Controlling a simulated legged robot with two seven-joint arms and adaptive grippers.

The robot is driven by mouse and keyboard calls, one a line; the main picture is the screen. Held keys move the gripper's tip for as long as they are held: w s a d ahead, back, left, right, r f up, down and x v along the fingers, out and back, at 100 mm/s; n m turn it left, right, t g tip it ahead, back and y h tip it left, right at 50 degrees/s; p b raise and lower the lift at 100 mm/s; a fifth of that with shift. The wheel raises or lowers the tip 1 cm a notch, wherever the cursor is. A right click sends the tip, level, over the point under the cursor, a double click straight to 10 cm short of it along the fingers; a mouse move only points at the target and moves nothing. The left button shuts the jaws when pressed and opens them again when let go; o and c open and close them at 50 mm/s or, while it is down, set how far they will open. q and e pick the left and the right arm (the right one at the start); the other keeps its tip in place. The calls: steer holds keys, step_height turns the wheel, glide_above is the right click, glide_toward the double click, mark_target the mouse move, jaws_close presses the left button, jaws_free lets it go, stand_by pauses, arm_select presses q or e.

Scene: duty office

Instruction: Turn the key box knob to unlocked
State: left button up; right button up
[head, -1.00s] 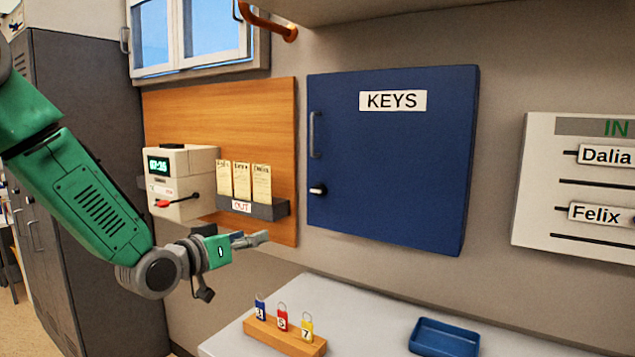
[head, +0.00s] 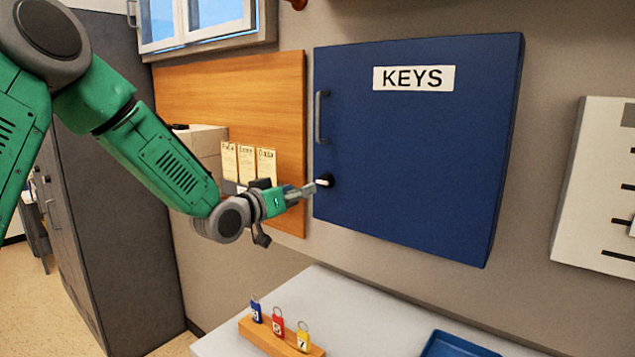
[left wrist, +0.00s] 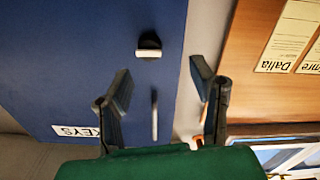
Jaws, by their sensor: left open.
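The blue key box (head: 420,150) hangs on the wall with a KEYS label and a grey handle (head: 321,116) on its left edge. Its knob (head: 325,181) is a black round base with a pale bar, below the handle. My left gripper (head: 310,188) is just left of the knob in the head view. In the left wrist view the open left gripper (left wrist: 158,85) has empty jaws, with the knob (left wrist: 149,47) ahead, beyond the fingertips and apart from them. The pale bar lies crosswise in that view. My right gripper is not in view.
A wooden panel (head: 285,90) with paper cards (head: 247,165) is left of the box, partly behind my arm. A white name board (head: 595,190) is at right.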

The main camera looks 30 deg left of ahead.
mark_target(322, 183)
arm_select(q)
steer(key=w+d, duration=0.1)
steer(key=w, duration=0.1)
steer(key=w+d, duration=0.1)
steer(key=w, duration=0.1)
steer(key=w+d+p, duration=0.1)
steer(key=w, duration=0.2)
steer(key=shift+r, duration=0.3)
steer(key=shift+w+a+f, duration=0.15)
steer(key=shift+a+f, duration=0.1)
steer(key=shift+a, duration=0.7)
steer(key=c, duration=1.1)
steer(key=shift+d+r, duration=0.15)
steer(key=shift+d, duration=0.5)
steer(key=shift+c, duration=0.2)
